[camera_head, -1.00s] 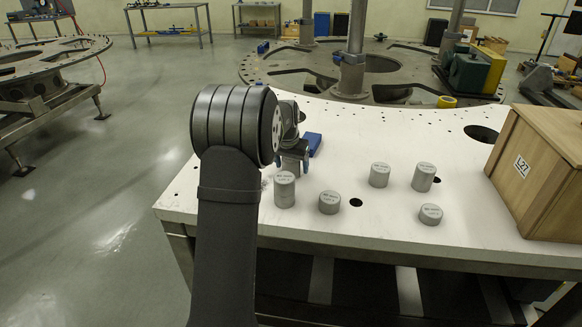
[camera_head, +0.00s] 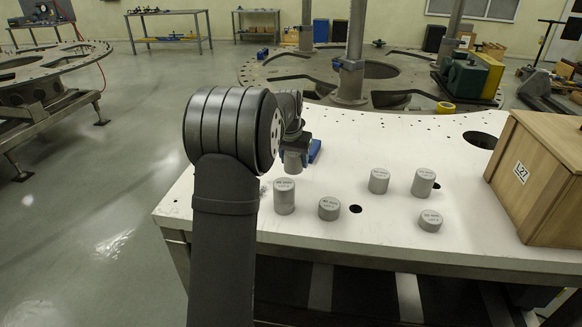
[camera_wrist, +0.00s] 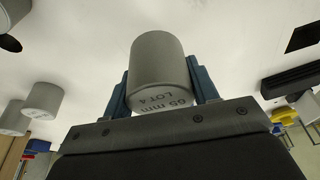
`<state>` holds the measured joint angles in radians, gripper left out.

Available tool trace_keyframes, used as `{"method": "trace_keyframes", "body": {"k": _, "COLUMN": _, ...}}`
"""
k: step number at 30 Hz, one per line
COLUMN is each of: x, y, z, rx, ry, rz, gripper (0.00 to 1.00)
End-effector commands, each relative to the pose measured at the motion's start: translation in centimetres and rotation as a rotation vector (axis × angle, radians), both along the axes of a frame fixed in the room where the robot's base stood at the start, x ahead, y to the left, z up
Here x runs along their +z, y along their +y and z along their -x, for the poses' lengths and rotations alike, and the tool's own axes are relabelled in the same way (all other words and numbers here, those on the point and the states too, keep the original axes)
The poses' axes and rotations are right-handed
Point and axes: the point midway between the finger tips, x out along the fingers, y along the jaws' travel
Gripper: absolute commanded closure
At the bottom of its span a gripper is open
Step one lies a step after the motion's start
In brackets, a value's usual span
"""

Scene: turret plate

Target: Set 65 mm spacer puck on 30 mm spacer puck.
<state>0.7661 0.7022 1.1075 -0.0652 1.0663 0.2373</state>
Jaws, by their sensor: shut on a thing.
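My gripper (camera_wrist: 161,85) is shut on a grey cylinder, the 65 mm spacer puck (camera_wrist: 158,62), with a blue finger on each side. Its labelled end faces the palm in the wrist view. In the head view the gripper is at the table's left part, behind the nearest pucks, partly hidden by my arm. Whether the held puck touches the table is unclear. Several grey pucks stand upright on the white table. The shortest-looking one (camera_head: 430,221) stands at the right front; a slightly taller one (camera_head: 329,208) is left of it. Their labels are too small to read, so the 30 mm puck is not certain.
A tall puck (camera_head: 284,196) stands just in front of the gripper. Two more pucks (camera_head: 379,181) (camera_head: 423,183) stand farther right. A wooden crate (camera_head: 540,175) occupies the table's right. The white table (camera_head: 400,248) has holes.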

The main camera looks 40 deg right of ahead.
Motion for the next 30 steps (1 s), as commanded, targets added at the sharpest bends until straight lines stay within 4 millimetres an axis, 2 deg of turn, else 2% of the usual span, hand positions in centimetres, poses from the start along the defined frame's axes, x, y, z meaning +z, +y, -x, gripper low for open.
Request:
{"method": "trace_keyframes", "body": {"k": 3, "x": 1.9, "y": -0.9, "z": 2.9, "rx": -0.007, "ry": -0.002, "rz": 0.002, "gripper": 0.85}}
{"method": "trace_keyframes", "body": {"k": 9, "x": 4.3, "y": -2.1, "z": 6.9, "rx": -0.006, "ry": -0.002, "rz": 0.001, "gripper": 0.85}}
{"method": "trace_keyframes", "body": {"k": 16, "x": 5.8, "y": -2.9, "z": 9.6, "rx": -0.008, "ry": -0.001, "rz": 0.001, "gripper": 0.85}}
{"method": "trace_keyframes", "body": {"k": 19, "x": 6.1, "y": -3.9, "z": 10.9, "rx": -0.035, "ry": 0.0, "rz": 0.0, "gripper": 0.85}}
{"method": "trace_keyframes", "body": {"k": 23, "x": 6.2, "y": -6.5, "z": 14.0, "rx": -0.129, "ry": 0.001, "rz": -0.001, "gripper": 0.85}}
{"method": "trace_keyframes", "body": {"k": 26, "x": 6.3, "y": -9.3, "z": 17.4, "rx": -0.237, "ry": 0.0, "rz": -0.002, "gripper": 0.85}}
{"method": "trace_keyframes", "body": {"k": 30, "x": 6.2, "y": -13.0, "z": 23.1, "rx": -0.403, "ry": 0.001, "rz": -0.002, "gripper": 0.85}}
